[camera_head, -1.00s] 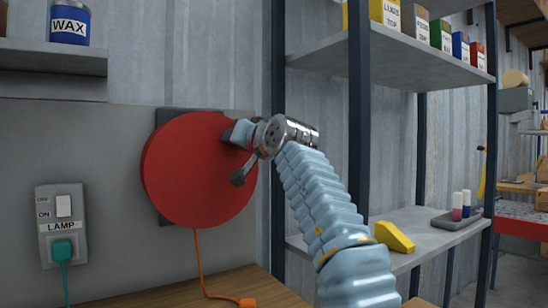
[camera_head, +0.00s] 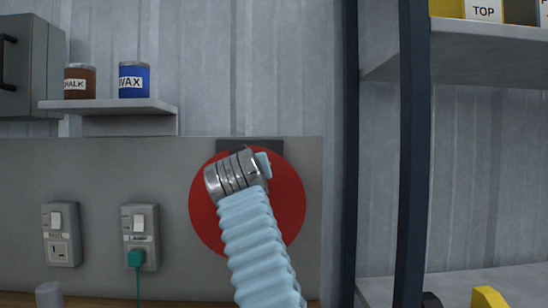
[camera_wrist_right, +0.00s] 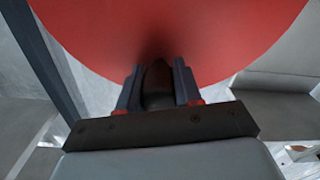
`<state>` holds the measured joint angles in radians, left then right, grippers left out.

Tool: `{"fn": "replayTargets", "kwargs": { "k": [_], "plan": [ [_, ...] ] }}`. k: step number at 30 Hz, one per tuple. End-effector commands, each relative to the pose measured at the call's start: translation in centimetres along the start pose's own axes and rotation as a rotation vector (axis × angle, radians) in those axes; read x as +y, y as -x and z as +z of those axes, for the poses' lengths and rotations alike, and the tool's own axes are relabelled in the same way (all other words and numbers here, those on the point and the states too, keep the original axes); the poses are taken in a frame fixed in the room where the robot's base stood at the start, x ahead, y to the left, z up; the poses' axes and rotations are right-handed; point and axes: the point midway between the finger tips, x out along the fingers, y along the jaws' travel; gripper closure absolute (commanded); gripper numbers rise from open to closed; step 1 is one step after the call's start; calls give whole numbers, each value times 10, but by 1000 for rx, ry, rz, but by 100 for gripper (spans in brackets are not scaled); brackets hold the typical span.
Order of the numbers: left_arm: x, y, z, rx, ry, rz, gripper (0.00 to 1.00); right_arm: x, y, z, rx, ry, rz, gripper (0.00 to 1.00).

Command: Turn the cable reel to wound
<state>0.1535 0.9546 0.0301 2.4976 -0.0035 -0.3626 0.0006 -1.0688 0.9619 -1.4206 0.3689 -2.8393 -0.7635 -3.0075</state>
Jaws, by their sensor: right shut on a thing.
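The cable reel is a red disc (camera_head: 288,205) on a dark wall plate (camera_head: 262,150). My right arm crosses its middle and hides part of it. In the right wrist view the reel's red face (camera_wrist_right: 215,40) fills the top. There my right gripper (camera_wrist_right: 158,76) is shut on the reel's dark handle (camera_wrist_right: 157,84), which stands out from the red face. In the head view the wrist hides the fingers and handle. The reel's orange cable does not show; the arm covers the area below the reel. My left gripper is out of view.
Left of the reel are a switched socket (camera_head: 62,236) and a lamp switch (camera_head: 139,222) with a teal plug (camera_head: 136,259). A small shelf (camera_head: 110,105) holds two tins above. A dark shelving post (camera_head: 412,150) stands to the right.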

Motion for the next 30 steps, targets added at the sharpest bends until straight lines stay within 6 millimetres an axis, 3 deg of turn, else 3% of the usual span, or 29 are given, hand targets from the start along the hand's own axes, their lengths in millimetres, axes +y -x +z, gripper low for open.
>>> {"fn": "replayTargets", "kwargs": {
  "k": [6,17,18,21,22,30],
  "plan": [
    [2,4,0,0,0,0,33,-14,-2,0,-6,24,-5,100],
    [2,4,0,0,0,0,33,-15,-2,1,-7,26,-5,100],
    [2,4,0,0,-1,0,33,-15,-2,1,-7,26,-5,60],
    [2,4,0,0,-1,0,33,-14,-2,0,-5,26,-4,45],
    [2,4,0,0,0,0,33,-14,-2,0,-5,25,-4,41],
    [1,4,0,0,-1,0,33,-12,-1,-1,-2,25,-2,41]
  ]
}}
